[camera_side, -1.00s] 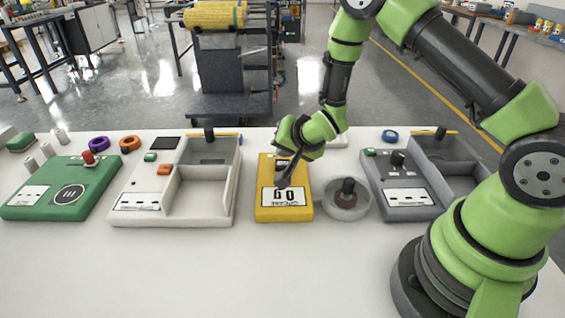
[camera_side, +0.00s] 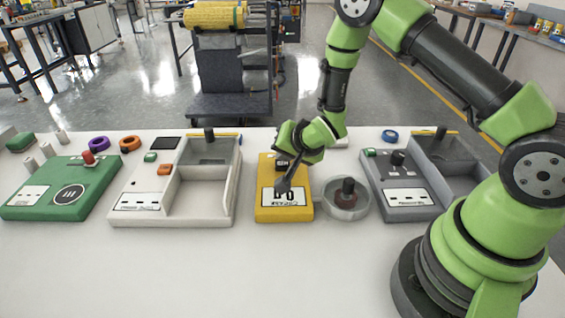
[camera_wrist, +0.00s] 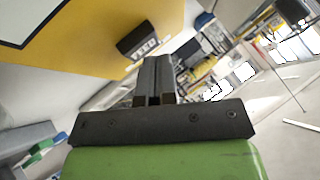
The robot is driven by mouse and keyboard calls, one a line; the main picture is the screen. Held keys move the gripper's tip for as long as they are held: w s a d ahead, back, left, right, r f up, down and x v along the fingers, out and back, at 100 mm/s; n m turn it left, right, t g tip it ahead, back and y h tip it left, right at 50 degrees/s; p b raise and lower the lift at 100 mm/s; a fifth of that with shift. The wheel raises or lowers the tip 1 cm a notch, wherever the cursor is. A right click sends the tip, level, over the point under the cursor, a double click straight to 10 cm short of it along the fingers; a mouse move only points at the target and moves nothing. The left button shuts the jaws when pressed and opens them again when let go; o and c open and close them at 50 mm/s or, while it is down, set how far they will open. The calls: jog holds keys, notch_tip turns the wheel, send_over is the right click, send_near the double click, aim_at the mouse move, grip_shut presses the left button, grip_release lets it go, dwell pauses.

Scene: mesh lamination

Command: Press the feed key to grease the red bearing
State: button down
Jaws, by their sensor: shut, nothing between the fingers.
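The yellow grease unit (camera_side: 265,213) stands mid-table in the side view, with a white label plate (camera_side: 270,203) on top. A dark key marked FEED (camera_wrist: 137,40) shows on the yellow unit in the wrist view. My gripper (camera_side: 281,188) is shut and empty, pointing down over the label plate; contact cannot be told. In the wrist view its fingers (camera_wrist: 154,65) are together, with the key just beyond and left of their tips. A round grey dish (camera_side: 330,209) joins the unit's right side. It holds a dark post (camera_side: 348,187) with a reddish ring, likely the red bearing, around its base.
A pale tray station (camera_side: 128,219) is left of the yellow unit, and a green station (camera_side: 50,210) is farther left. A dark grey station (camera_side: 408,213) is right of the dish. The front of the white table (camera_side: 200,270) is clear.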

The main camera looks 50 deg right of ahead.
aim_at(285, 163)
jog(key=shift+f, duration=0.5)
dwell(0.6)
jog(key=shift+r, duration=1)
jog(key=shift+r, duration=0.15)
jog(key=shift+r, duration=2.35)
dwell(0.3)
notch_tip(285, 163, up, 4)
jog(key=shift+f, duration=0.1)
dwell(0.4)
